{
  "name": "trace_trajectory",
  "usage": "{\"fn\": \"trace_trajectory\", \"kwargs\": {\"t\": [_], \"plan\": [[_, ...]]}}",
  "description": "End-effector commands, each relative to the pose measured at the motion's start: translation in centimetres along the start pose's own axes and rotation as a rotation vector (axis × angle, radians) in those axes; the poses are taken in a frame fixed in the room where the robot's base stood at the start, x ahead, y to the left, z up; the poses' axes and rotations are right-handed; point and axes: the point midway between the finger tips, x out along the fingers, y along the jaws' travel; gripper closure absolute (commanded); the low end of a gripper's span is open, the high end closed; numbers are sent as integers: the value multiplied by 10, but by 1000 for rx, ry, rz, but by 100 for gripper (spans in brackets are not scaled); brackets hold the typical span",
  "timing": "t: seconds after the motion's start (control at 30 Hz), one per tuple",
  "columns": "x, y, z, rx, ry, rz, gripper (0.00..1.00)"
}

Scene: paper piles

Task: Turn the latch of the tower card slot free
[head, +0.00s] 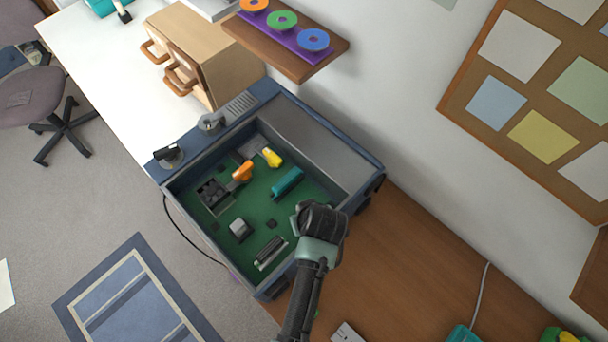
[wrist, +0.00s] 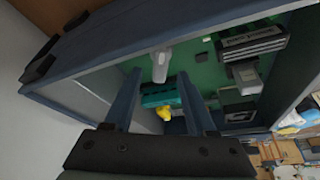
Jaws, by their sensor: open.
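The tower case (head: 225,262) lies open on the desk, its green board (head: 258,208) facing up. A grey and black card slot (head: 270,252) sits near the case's lower edge; what looks like it also shows in the wrist view (wrist: 250,46). A light grey lever-like piece (wrist: 161,62) stands ahead of my fingers; I cannot tell for sure that it is the latch. A teal block (head: 287,182) lies on the board and shows between my fingers in the wrist view (wrist: 161,95). My gripper (head: 299,214) is open and empty over the case's right side, hiding part of the board.
Orange (head: 242,171) and yellow (head: 272,157) parts and a grey block (head: 240,229) stand on the board. The case walls surround them. A wooden shelf (head: 265,45) juts out above, beside a drawer unit (head: 220,70). The brown desk (head: 410,262) right of the case is mostly clear.

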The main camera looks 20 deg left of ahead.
Motion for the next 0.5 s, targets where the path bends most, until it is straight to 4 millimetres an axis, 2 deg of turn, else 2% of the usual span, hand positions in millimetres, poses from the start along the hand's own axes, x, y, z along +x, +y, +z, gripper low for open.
{"fn": "trace_trajectory", "kwargs": {"t": [0.2,0.5], "plan": [[21,-1,0,-1,-1,-2,44],[28,0,0,-1,0,-1,44]]}}
